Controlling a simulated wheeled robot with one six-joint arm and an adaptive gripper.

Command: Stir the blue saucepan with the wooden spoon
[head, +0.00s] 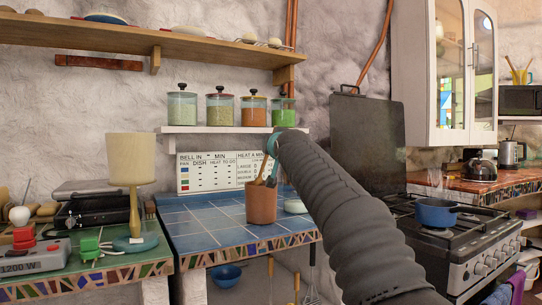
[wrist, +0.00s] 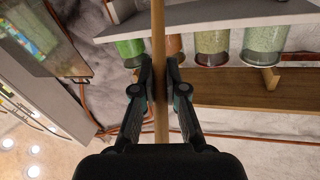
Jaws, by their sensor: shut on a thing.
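The blue saucepan (head: 437,212) sits on a burner of the black stove at the right. My gripper (wrist: 159,85) is shut on a long wooden handle, the wooden spoon (wrist: 159,40), which runs between the fingers in the wrist view. In the head view my gripper (head: 272,148) is above the brown crock (head: 261,206), partly hidden by my own arm. Wooden utensil handles show between the gripper and the crock. I cannot tell whether the held spoon's lower end is still inside the crock.
A white bowl (head: 295,206) is close to the crock on the blue-tiled counter (head: 205,222). Several lidded jars (head: 220,109) stand on the small shelf behind. A lamp (head: 131,170) stands at the left. The raised stove lid (head: 362,138) stands behind the saucepan.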

